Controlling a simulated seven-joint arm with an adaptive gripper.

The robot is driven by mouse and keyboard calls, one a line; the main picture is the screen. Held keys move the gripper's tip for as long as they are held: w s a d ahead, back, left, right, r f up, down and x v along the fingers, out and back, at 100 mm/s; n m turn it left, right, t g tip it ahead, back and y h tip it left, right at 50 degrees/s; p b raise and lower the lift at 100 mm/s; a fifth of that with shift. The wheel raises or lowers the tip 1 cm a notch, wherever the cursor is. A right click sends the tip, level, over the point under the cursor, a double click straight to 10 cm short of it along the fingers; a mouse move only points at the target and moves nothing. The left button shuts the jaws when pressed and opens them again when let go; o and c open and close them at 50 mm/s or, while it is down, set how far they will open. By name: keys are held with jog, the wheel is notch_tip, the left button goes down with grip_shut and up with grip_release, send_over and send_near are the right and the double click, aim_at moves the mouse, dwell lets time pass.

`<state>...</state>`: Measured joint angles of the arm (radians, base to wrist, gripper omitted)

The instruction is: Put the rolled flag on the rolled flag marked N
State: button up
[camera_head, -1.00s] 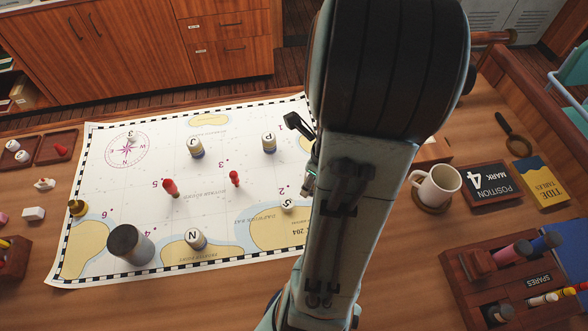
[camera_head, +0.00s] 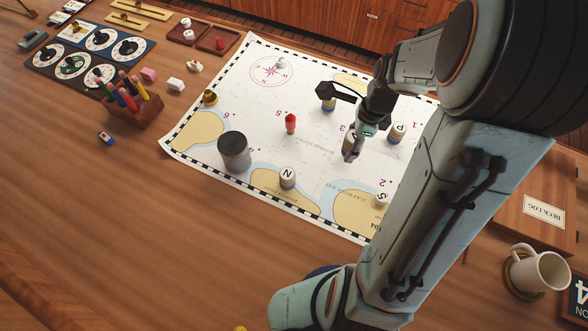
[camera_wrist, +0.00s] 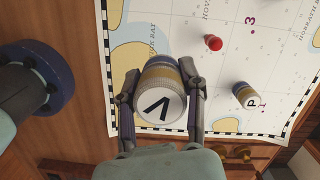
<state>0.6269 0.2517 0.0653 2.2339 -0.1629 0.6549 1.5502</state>
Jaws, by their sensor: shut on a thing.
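My gripper (camera_head: 354,146) is over the right half of the chart. It is shut on a rolled flag (camera_wrist: 160,80), a pale cylinder with tan and blue-grey bands. In the wrist view, its white end shows a black V-like letter between my two fingers (camera_wrist: 159,72). The rolled flag marked N (camera_head: 288,178) stands upright on the chart, left of and nearer than my gripper in the head view, apart from the held flag. I do not make out the N flag in the wrist view.
A pen holder (camera_head: 133,106) and mug (camera_head: 540,268) stand off the chart.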

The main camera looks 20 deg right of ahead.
jog(key=w+a+n, duration=0.3)
jog(key=a, duration=0.4)
jog(key=n, duration=0.2)
send_over(284, 174)
jog(key=f, duration=0.1)
jog(key=shift+g, duration=0.4)
jog(key=f, duration=0.7)
jog(key=shift+d+f, duration=0.2)
jog(key=shift+f, duration=0.1)
jog(key=shift+f, duration=0.15)
jog(key=o, duration=1)
